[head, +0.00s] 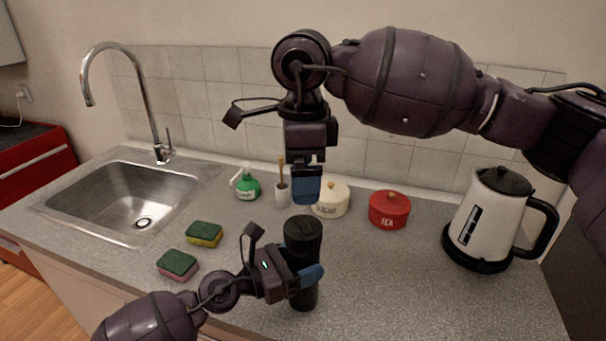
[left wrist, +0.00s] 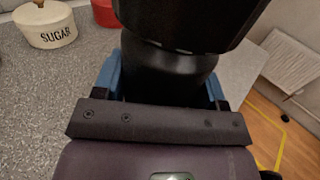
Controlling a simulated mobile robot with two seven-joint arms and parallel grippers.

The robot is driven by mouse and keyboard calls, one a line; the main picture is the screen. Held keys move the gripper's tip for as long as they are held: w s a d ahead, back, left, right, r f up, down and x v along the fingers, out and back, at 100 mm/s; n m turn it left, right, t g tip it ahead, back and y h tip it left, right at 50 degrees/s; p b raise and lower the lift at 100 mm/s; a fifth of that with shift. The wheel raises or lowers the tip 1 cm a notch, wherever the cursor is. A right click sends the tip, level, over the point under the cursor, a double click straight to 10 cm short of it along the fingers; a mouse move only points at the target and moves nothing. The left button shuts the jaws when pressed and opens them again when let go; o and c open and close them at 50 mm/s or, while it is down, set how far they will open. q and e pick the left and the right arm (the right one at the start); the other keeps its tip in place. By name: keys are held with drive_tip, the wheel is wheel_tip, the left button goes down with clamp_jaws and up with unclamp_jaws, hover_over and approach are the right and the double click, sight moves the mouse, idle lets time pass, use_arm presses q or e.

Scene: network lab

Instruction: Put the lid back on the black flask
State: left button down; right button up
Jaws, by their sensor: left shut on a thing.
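The black flask (head: 304,297) stands upright near the counter's front edge in the head view. My left gripper (head: 304,275) comes from the left and is shut around its body. In the left wrist view the flask (left wrist: 165,75) sits between the two blue fingers. A wider black part (left wrist: 190,20), which looks like the lid, sits on top of the flask, and it also shows in the head view (head: 303,229). I cannot tell how firmly it is seated. My right gripper (head: 307,188) points down above and behind the flask top, apart from it; its fingers overlap in view.
Behind stand a white sugar pot (head: 331,201), a red tea pot (head: 389,211), a green spray bottle (head: 246,186) and a brush in a holder (head: 282,190). A kettle (head: 492,222) stands right. Two sponges (head: 178,264) and a sink (head: 125,200) are left. The counter right of the flask is clear.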

sight(303, 225)
use_arm(q)
drive_tip(key=shift+c, duration=0.5)
unclamp_jaws()
drive_tip(key=shift+a, duration=0.1)
use_arm(e)
drive_tip(key=f+b, duration=0.1)
drive_tip(key=f, duration=0.1)
drive_tip(key=f+b, duration=0.1)
drive_tip(key=f, duration=0.1)
drive_tip(key=shift+w+b, duration=0.2)
drive_tip(key=shift+b, duration=0.15)
use_arm(q)
drive_tip(key=v, duration=1)
drive_tip(key=shift+s+a, duration=0.15)
drive_tip(key=shift+a, duration=0.1)
